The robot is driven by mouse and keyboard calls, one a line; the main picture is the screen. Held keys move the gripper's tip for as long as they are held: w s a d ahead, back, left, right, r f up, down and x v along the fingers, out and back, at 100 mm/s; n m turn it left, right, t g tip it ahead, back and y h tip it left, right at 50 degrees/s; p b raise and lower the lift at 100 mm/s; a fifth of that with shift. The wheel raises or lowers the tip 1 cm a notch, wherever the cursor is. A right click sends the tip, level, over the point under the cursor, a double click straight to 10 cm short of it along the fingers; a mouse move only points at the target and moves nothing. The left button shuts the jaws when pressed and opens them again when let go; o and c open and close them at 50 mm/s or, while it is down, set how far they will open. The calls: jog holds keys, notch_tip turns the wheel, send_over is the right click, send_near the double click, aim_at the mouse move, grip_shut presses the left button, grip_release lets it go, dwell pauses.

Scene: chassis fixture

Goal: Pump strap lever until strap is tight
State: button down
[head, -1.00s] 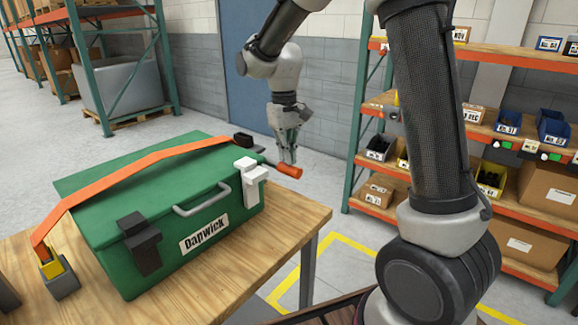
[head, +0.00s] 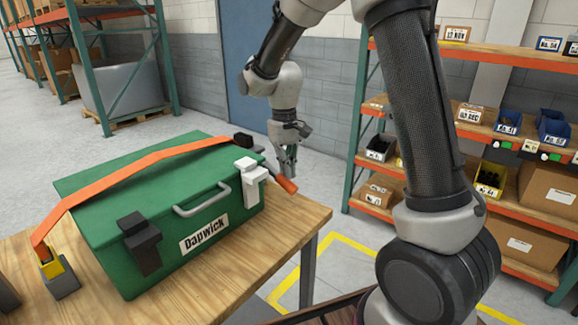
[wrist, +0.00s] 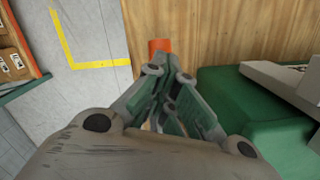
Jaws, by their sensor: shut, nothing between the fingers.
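The orange strap (head: 130,172) runs over the green case (head: 90,222) from a yellow and grey anchor (head: 56,272) at the left to a black ratchet (head: 243,140) at the case's right end. The strap lever's orange handle (head: 285,184) sticks out to the right of the case and slopes down. It also shows in the wrist view (wrist: 160,46), beyond the fingers. My gripper (head: 288,172) is shut and empty at the handle, around its upper side. I cannot tell whether it touches the handle.
The case stands on a wooden table (head: 215,265) and has a black latch (head: 140,243) and a white latch (head: 250,180) close to my gripper. Shelves with bins (head: 508,122) stand at the right. Floor beyond the table's right edge is clear.

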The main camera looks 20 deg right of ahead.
jog(key=shift+w, duration=0.1)
jog(key=shift+w+a+r, duration=0.15)
jog(key=shift+w+r, duration=0.1)
jog(key=shift+w, duration=0.45)
jog(key=shift+w+a+r, duration=0.1)
jog(key=shift+w+r, duration=0.15)
jog(key=shift+w, duration=0.45)
notch_tip(320, 180, up, 12)
jog(key=w, duration=0.1)
jog(key=shift+w+a, duration=0.1)
